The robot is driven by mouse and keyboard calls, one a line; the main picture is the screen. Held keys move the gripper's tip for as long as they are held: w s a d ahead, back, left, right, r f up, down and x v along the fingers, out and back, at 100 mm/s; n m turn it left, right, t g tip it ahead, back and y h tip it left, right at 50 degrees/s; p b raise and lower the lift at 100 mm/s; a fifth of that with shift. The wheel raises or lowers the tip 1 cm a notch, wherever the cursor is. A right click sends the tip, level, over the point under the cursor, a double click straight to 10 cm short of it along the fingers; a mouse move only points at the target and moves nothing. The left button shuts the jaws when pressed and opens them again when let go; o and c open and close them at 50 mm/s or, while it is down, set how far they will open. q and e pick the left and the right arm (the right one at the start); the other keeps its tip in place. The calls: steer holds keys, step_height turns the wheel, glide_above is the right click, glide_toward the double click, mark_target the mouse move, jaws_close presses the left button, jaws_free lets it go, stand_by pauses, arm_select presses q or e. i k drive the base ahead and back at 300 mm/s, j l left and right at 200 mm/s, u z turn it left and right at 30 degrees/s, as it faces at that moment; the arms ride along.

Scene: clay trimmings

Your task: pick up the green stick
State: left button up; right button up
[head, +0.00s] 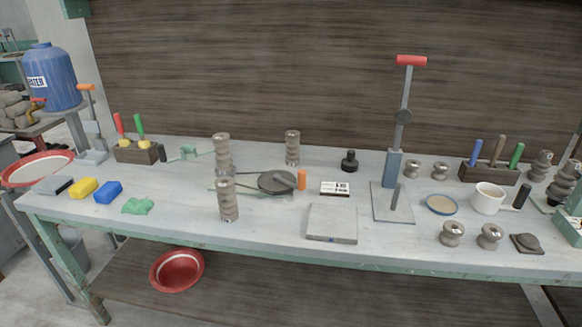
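A green stick-like handle (516,156) stands upright in the dark wooden holder (486,173) at the right of the bench, beside a brown handle (498,151) and a blue handle (476,151). A second green handle (140,126) stands in the wooden block (137,154) at the left, beside a red handle (119,125). I cannot tell which one the task means. The lower ends of both are hidden in their holders. Neither of my grippers shows in the head view.
On the pale bench (300,235) are a white mug (488,198), a grey tile (332,223), a tall red-handled press (402,120), a dark wheel (277,182) and several grey spools. A crumpled green piece (137,206) lies at the front left.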

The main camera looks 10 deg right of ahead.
mark_target(518, 152)
steer(key=l+z, duration=0.15)
steer(key=z, duration=1.35)
